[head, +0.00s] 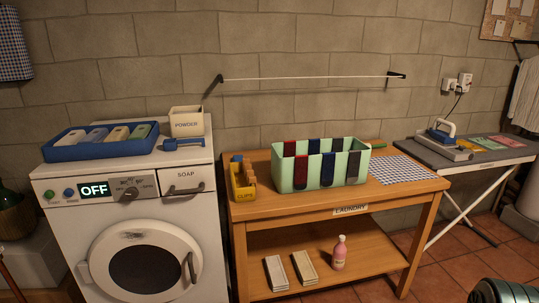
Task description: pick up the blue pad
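A pale blue pad (97,134) lies in a blue tray (95,152) on top of the white washing machine at the left. It lies among other pads in the tray, a cream one (117,133) to its right, a green one (140,131) at the right end and a yellowish one (76,138) to its left. The tray's front wall hides the pads' lower ends.
A powder box (187,122) and a small blue object (184,143) stand right of the tray. A wooden table (330,208) holds a mint-green bin (275,172) with dark cloths over its front and a yellow clips box (243,192). An ironing board (480,150) is at the right.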

